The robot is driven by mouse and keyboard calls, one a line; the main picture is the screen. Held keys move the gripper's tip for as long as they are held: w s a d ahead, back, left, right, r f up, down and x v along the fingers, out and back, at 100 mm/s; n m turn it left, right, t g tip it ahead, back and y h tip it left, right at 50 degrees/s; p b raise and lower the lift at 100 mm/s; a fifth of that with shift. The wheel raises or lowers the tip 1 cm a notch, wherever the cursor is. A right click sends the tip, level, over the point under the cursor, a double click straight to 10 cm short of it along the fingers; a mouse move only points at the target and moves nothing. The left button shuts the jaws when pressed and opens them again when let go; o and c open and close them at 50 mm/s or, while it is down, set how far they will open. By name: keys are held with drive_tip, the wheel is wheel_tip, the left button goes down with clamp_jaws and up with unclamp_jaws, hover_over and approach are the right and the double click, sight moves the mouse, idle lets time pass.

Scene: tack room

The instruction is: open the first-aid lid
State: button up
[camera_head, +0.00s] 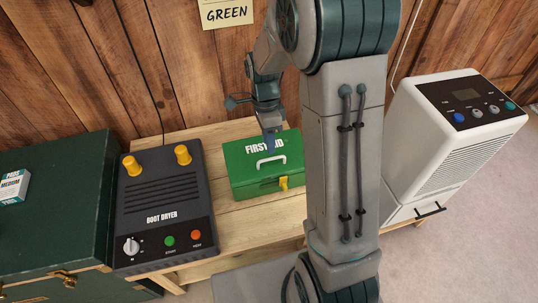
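The green first-aid box (240,176) sits on the wooden bench, right of the boot dryer. Its lid (239,155) is shut, with white lettering and a white handle (271,161) on top. A yellow latch (284,183) shows on its front. My gripper (269,149) points down over the lid, just behind the handle, and covers part of the lettering. I cannot tell whether it touches the lid or whether its fingers are apart. My arm hides what lies right of the box.
A boot dryer (165,193) with yellow pegs stands left of the box on the wooden bench (245,215). A dark green trunk (55,205) is at far left, with a small pads box (13,187) on it. A white appliance (440,130) stands right.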

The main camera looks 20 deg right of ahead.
drive_tip(key=b, duration=0.1)
hover_over(269, 164)
drive_tip(key=shift+s+f, duration=0.1)
drive_tip(key=shift+f, duration=2.1)
drive_tip(key=shift+c, duration=0.3)
clamp_jaws()
drive_tip(key=shift+r, duration=0.2)
